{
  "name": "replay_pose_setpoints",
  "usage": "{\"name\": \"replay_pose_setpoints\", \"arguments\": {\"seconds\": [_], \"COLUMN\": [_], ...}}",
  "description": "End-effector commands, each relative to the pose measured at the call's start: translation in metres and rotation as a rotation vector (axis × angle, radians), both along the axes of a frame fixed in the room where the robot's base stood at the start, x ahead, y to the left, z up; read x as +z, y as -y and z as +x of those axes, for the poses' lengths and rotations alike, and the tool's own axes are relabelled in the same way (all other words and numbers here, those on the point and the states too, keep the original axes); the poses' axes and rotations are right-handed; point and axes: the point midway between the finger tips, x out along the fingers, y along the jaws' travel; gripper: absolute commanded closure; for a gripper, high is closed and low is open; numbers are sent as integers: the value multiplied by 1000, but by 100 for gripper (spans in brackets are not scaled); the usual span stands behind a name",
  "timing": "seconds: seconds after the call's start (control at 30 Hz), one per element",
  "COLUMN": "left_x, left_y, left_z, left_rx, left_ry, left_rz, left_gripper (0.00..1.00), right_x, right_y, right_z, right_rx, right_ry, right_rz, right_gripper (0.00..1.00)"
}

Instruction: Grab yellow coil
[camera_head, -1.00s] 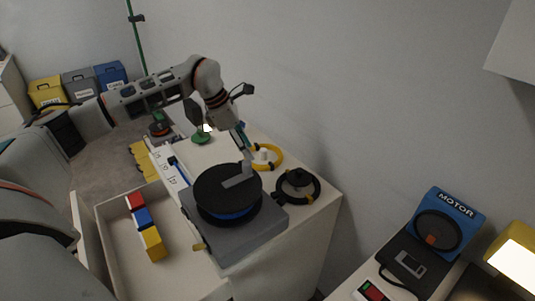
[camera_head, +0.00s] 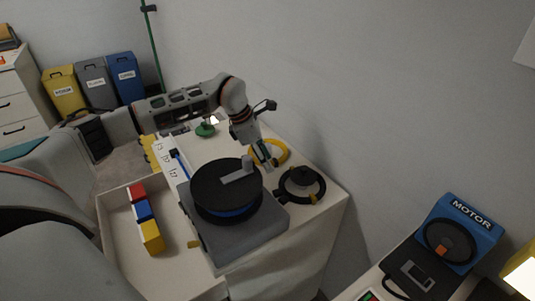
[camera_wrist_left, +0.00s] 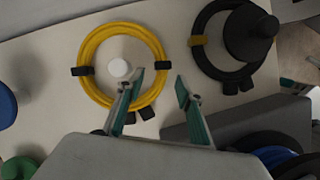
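The yellow coil (camera_head: 284,152) lies flat on the white cabinet top, with black clips on it. It also shows in the left wrist view (camera_wrist_left: 84,53), lying around a small white peg (camera_wrist_left: 119,67). My left gripper (camera_head: 268,163) is open and empty, over the near edge of the coil. In the left wrist view its fingertips (camera_wrist_left: 160,80) lie either side of the coil's right rim, one over the ring and one outside it. I cannot tell how far above the surface they are. The gripper hides a little of the coil. My right gripper is not in view.
A grey box with a black turntable (camera_head: 226,190) stands in front. A green knob (camera_head: 205,130) is behind. An open drawer (camera_head: 120,225) holds coloured blocks. The wall is close behind.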

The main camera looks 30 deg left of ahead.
Motion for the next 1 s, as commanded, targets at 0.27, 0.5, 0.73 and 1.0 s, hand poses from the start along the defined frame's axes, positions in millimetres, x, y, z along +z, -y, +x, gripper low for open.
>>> {"name": "replay_pose_setpoints", "arguments": {"seconds": [0.27, 0.5, 0.73, 1.0], "left_x": [1, 2, 8, 59], "left_y": [0, 0, 0, 0], "left_z": [0, 1, 1, 2], "left_rx": [-1, -1, -1, -1], "left_ry": [2, 3, 6, 13], "left_rz": [0, 1, 1, 1], "left_gripper": [90, 100, 100, 100], "right_x": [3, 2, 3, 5], "right_y": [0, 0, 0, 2], "right_z": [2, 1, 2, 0], "right_rx": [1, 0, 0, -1], "right_ry": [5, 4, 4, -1], "right_rz": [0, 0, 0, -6], "right_gripper": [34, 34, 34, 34]}}
